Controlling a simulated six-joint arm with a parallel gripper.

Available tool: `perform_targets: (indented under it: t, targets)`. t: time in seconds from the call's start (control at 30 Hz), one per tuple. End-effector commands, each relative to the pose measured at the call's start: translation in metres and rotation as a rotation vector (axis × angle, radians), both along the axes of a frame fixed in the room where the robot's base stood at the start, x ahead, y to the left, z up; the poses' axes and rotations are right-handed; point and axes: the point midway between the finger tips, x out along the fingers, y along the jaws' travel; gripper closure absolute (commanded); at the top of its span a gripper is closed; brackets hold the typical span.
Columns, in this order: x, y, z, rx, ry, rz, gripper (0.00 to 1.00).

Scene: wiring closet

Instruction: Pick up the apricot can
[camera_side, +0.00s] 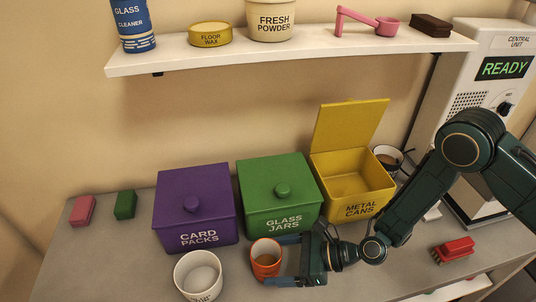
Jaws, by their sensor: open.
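The apricot can (265,261) is an open-topped orange cylinder standing upright on the grey counter, in front of the green bin. My gripper (284,263) reaches in from the right at counter height. Its two fingers are open, one behind the can and one in front of it, with the can at the fingertips. I cannot tell whether either finger touches the can.
A white cup (197,277) stands close left of the can. Behind are a lidded purple bin (195,205), a lidded green bin (279,192) and an open, empty yellow bin (352,180). A red brush (454,249) lies to the right. A shelf (290,52) hangs above.

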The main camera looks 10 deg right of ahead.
Motion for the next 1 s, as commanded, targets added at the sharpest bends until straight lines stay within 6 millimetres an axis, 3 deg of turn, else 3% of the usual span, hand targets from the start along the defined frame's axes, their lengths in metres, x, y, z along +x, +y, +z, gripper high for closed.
perform_targets:
  t: [0.4, 1.0]
  targets:
    - [0.012, 0.033, -0.018, 0.000, -0.001, 0.002, 0.17]
    - [0.013, 0.037, -0.020, 0.000, 0.000, 0.000, 0.17]
